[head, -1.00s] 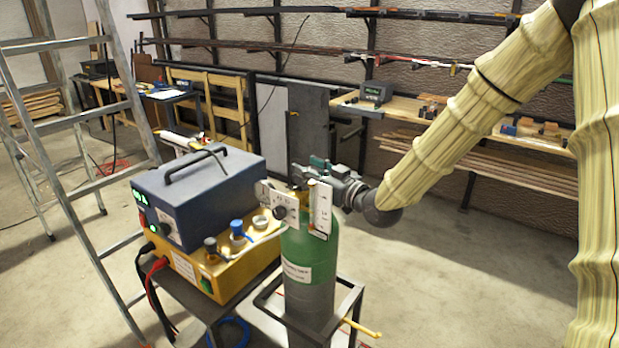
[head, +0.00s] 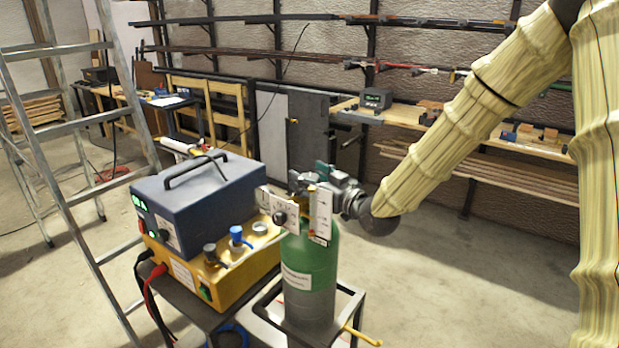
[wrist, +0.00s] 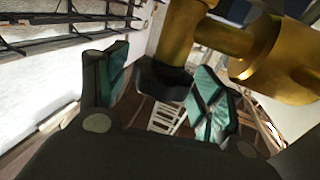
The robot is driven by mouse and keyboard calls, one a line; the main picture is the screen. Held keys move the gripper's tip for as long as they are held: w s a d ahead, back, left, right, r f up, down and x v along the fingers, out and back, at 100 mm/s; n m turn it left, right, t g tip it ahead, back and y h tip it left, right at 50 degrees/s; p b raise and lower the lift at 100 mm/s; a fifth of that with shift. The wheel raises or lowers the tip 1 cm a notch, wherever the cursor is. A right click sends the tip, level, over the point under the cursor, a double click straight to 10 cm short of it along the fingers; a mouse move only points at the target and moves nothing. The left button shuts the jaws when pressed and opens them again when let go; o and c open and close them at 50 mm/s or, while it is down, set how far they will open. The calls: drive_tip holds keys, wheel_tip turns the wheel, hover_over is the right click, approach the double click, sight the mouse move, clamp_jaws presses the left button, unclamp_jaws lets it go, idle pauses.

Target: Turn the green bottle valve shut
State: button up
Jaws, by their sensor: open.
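The green bottle (head: 313,255) stands upright with a grey lower part and a white label. Its brass valve body (wrist: 185,35) fills the upper middle of the wrist view. A dark valve knob (wrist: 163,80) sits between my two teal finger pads there. My gripper (wrist: 160,92) is open, with one pad on each side of the knob. A gap shows at the left pad; contact at the right pad cannot be told. In the head view my gripper (head: 318,178) reaches the bottle top from the right and partly hides the valve.
A gauge plate (head: 279,208) and a white scale plate (head: 322,215) sit at the bottle's neck. A blue power box (head: 195,200) on a yellow unit (head: 205,272) stands close left. A metal stand (head: 347,300) surrounds the bottle. A ladder (head: 75,185) stands at left. Floor at right is open.

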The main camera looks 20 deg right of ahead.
sight(310, 177)
drive_tip(key=shift+r, duration=0.1)
drive_tip(key=shift+r, duration=4.9)
